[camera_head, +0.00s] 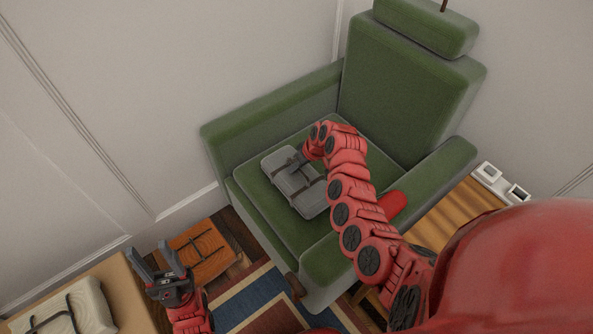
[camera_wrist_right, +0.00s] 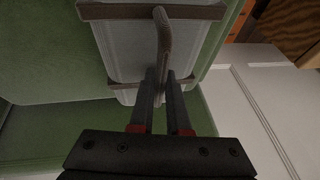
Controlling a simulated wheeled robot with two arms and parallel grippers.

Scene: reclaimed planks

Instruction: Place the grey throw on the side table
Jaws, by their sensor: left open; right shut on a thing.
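The grey throw (camera_head: 294,183) is a folded bundle with dark straps, lying on the seat of the green armchair (camera_head: 408,92). My right gripper (camera_head: 301,157) reaches down to its upper side and is shut on its strap handle. In the right wrist view the throw (camera_wrist_right: 118,42) shows brown straps, and its upright handle stands between the fingertips (camera_wrist_right: 167,82). A wooden side table (camera_head: 455,212) stands right of the armchair, partly hidden by my right arm. My left gripper (camera_head: 160,262) is open and empty at the lower left.
A white two-part holder (camera_head: 497,182) sits at the side table's far edge. A cream strapped bundle (camera_head: 75,313) rests on a light wooden surface (camera_head: 125,290) at lower left. The chair's armrest (camera_head: 432,172) rises between seat and side table.

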